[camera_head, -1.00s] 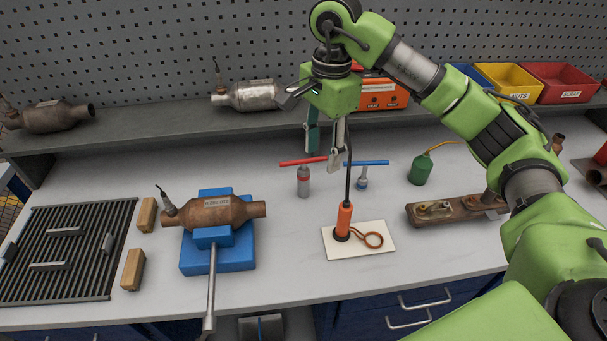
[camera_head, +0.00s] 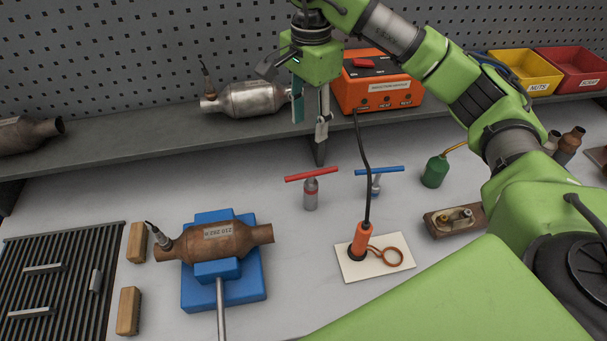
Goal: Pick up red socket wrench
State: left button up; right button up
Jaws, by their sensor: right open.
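The red socket wrench (camera_head: 311,188) stands upright on the white bench, with a red T-handle across a grey socket body. A similar wrench with a blue handle (camera_head: 376,178) stands to its right. My right gripper (camera_head: 310,128) hangs above and behind the red wrench in the head view, fingers pointing down, open and empty. It is apart from the wrench, in front of the shelf edge. My left gripper is not in view.
A rusty converter (camera_head: 215,241) sits on a blue vise (camera_head: 190,292) at left front. An orange induction heater (camera_head: 378,88) and a silver converter (camera_head: 252,99) stand on the shelf (camera_head: 150,141). The heater's cable runs down to an orange coil handle (camera_head: 361,240) right of the wrench.

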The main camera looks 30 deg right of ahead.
jog(key=w+f+b, duration=0.1)
jog(key=f+b, duration=0.1)
jog(key=b, duration=0.8)
send_near(311, 192)
jog(key=shift+w+r, duration=0.95)
jog(key=shift+w, duration=0.15)
jog(key=shift+s+f, duration=0.1)
jog(key=shift+f, duration=0.05)
notch_tip(311, 192, down, 8)
jog(key=shift+d+f+p, duration=0.1)
jog(key=shift+p, duration=0.75)
jog(key=shift+s+d+f+p, duration=0.1)
jog(key=shift+s+f+p, duration=0.05)
jog(key=shift+f+p, duration=0.3)
jog(key=f, duration=0.1)
jog(key=f+p, duration=0.1)
jog(key=f, duration=0.1)
jog(key=shift+s+d+f+p, duration=0.15)
jog(key=shift+d+f+p, duration=0.1)
jog(key=shift+p, duration=0.1)
jog(key=shift+f, duration=0.45)
